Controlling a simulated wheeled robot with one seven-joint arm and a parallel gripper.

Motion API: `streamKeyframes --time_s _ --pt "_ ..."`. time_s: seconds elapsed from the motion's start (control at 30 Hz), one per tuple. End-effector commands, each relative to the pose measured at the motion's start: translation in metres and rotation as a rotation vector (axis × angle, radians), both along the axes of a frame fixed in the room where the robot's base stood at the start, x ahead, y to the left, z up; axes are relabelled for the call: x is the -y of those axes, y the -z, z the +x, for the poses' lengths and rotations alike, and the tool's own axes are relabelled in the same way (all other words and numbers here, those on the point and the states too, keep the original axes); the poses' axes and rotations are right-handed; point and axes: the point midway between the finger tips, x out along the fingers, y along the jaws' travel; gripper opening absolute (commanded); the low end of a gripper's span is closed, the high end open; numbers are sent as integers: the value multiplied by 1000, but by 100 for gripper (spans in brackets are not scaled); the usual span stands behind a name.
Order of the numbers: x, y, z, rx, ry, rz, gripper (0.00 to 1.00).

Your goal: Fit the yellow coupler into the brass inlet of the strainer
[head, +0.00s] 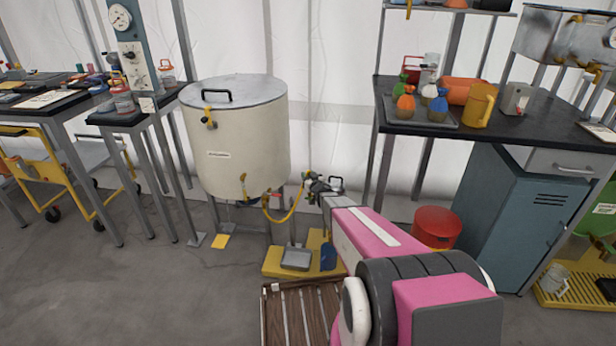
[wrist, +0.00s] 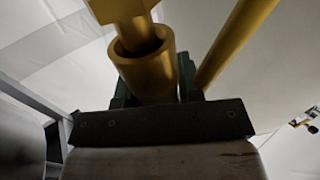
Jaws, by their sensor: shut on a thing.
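My gripper (head: 318,187) is beside the lower right of the big cream tank, at the far end of my arm. In the wrist view its dark fingers (wrist: 150,95) are shut around a yellow tubular piece, the coupler (wrist: 150,72), whose round mouth points up in the picture. A narrower brass-coloured stem (wrist: 133,30) with a broad flat top stands at that mouth, overlapping it; I cannot tell how deep it sits. It may be the strainer's inlet. In the head view a yellow hose (head: 282,219) loops from the tank bottom to the gripper. The strainer's body is too small to make out.
The cream tank (head: 235,140) stands left of the gripper. A yellow platform (head: 275,264) with a grey scale and a slatted wooden rack (head: 300,310) lie below. A red drum (head: 437,227) and a dark bench (head: 545,130) are to the right. A yellow bar (wrist: 232,42) crosses the wrist view.

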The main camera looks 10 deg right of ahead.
Motion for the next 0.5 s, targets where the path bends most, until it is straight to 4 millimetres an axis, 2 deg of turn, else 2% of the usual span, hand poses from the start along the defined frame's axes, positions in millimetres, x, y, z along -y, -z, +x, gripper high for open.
streamKeyframes --time_s 0.5 --pt "0 11 0 0 0 0 11"
